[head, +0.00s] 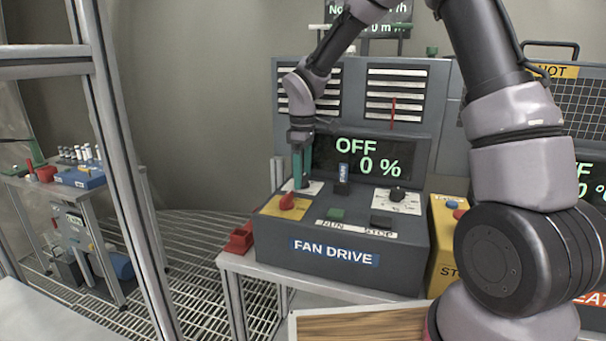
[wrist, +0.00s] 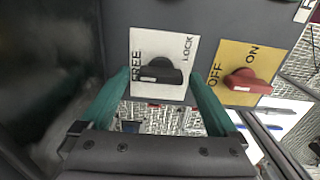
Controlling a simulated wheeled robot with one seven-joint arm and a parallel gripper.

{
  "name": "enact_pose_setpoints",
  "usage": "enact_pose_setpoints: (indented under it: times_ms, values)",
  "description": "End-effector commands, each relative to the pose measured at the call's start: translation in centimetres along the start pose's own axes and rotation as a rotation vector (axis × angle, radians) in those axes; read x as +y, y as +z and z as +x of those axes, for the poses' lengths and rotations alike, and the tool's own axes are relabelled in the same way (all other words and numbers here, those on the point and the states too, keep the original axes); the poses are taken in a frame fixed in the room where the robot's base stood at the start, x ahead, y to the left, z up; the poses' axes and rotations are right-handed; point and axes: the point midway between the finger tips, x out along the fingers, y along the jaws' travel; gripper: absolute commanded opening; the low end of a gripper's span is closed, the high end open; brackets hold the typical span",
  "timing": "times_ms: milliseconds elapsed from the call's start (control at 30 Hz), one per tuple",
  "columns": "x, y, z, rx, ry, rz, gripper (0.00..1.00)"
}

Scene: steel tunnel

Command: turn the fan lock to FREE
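The fan lock is a black knob (wrist: 165,74) on a white plate marked FREE on the left and LOCK on the right in the wrist view. The white mark on its handle is at the left end, toward FREE. In the head view its white plate (head: 315,187) shows at the back left of the fan drive console (head: 400,262); the knob is hidden by my gripper (head: 301,178). My gripper (wrist: 160,82) is open, its green fingers on either side of the knob with gaps visible. I cannot tell whether the fingertips reach knob depth.
A red OFF/ON knob (wrist: 247,82) on a yellow plate is close beside the fan lock. A black upright switch (head: 342,180), a dial (head: 397,194) and RUN and STOP buttons share the console. A display (head: 367,155) behind reads OFF 0 %.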

Motion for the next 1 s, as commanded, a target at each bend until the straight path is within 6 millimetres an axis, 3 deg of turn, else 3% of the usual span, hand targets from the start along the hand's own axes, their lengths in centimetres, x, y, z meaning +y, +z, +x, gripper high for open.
enact_pose_setpoints:
  times_ms: [233, 367, 733, 1000]
  values:
    - [-0.1, 0.0, 0.0, -0.001, -0.002, 0.002, 1.0]
    - [0.0, 0.0, -1.0, 0.0, 0.0, 0.002, 1.0]
    - [0.1, 0.0, -8.2, 0.002, 0.002, 0.003, 1.0]
    - [0.0, 0.0, -10.7, 0.0, -0.001, 0.002, 1.0]
